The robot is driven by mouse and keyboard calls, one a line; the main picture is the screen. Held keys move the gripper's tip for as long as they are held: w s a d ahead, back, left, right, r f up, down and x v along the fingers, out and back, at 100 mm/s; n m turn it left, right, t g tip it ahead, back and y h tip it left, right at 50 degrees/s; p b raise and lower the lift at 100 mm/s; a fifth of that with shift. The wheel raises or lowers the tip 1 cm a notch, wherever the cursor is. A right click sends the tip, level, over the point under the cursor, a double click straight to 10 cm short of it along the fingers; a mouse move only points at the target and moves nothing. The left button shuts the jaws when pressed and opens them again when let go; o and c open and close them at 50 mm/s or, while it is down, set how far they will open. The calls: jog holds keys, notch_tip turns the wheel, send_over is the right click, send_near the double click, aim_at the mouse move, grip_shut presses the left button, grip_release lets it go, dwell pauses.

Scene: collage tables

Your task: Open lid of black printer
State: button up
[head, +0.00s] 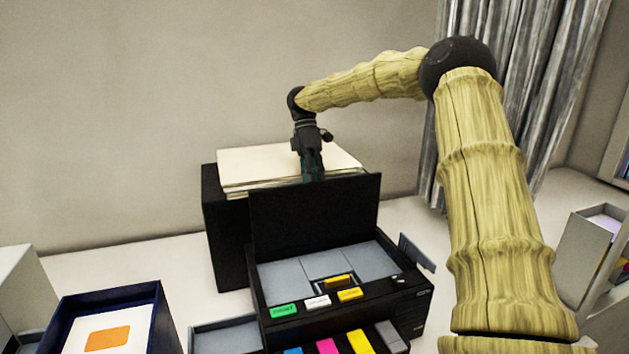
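The black printer (410,303) stands on the white table in the middle of the head view. Its black lid (315,217) is raised and stands near upright at the back of the printer, with a grey top surface (290,275) exposed in front. My gripper (314,172) points down just behind the lid's upper edge. The lid hides its fingertips, so I cannot tell whether they are open or shut, or whether they touch the lid.
A black box (226,230) with pale stacked sheets (250,165) on top stands behind the printer. A dark blue box (158,312) with an orange-marked card is at front left. A grey tray (226,338) lies beside the printer. A grey holder (583,245) stands at right.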

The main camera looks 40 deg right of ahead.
jog(key=shift+r, duration=0.1)
jog(key=v, duration=0.6)
jog(key=shift+w+d+r, duration=0.1)
jog(key=shift+w, duration=0.15)
jog(key=shift+w+d+r, duration=0.1)
jog(key=shift+w+r, duration=0.1)
jog(key=shift+r, duration=0.5)
